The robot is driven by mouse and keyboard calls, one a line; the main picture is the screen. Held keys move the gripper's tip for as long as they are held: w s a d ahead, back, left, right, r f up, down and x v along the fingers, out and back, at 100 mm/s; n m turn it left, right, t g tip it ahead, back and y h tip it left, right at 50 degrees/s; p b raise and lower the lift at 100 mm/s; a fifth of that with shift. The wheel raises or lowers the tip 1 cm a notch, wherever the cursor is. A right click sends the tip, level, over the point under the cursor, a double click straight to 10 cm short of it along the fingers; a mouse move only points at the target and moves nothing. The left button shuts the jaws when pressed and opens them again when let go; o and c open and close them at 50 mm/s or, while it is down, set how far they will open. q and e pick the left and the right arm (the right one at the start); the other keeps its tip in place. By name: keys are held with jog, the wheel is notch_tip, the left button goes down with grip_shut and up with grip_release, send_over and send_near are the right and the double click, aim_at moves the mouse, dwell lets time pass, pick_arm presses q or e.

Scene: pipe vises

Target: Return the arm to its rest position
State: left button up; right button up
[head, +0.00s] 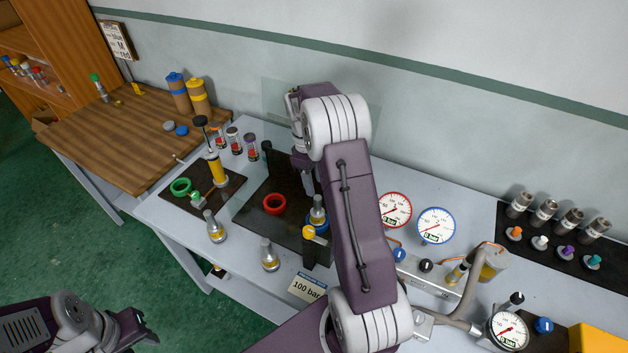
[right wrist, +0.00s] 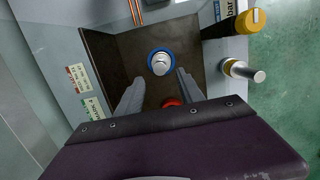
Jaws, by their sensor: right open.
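My right arm (head: 350,210), purple and white, reaches over the light table and hides part of it. My right gripper (head: 306,182) hangs above a dark plate (head: 253,208); in the right wrist view its grey fingers (right wrist: 159,76) are apart with nothing between them. Beyond the fingertips, a metal fitting (right wrist: 160,64) sits in a blue ring (right wrist: 151,53) on the dark plate. A red ring (head: 274,204) lies on the same plate. My left gripper (head: 136,330) is at the lower left, away from the table, and its fingers are not clear.
A clear panel (head: 262,160) and a dark post (head: 267,151) stand near the right arm. A yellow-topped post (head: 309,246) and loose metal fittings (head: 269,256) are in front. Gauges (head: 436,225) and pipework (head: 465,290) stand to the right. Space above the table's back right is clear.

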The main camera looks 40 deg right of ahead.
jog(key=shift+w+r, duration=0.15)
jog(key=shift+r, duration=0.65)
jog(key=s+a+r+n+t+b, duration=0.1)
jog(key=s+a+r+n+b, duration=0.15)
jog(key=a, duration=0.85)
jog(key=s+a+f+m+t, duration=0.1)
jog(key=s+a+f+m, duration=0.2)
jog(key=s, duration=0.3)
jog(key=s+a+f+m+y, duration=0.1)
jog(key=s+a+f+m, duration=0.2)
jog(key=s+f+m, duration=0.1)
jog(key=s+m, duration=0.1)
jog(key=s, duration=0.1)
jog(key=shift+s+a+t, duration=0.4)
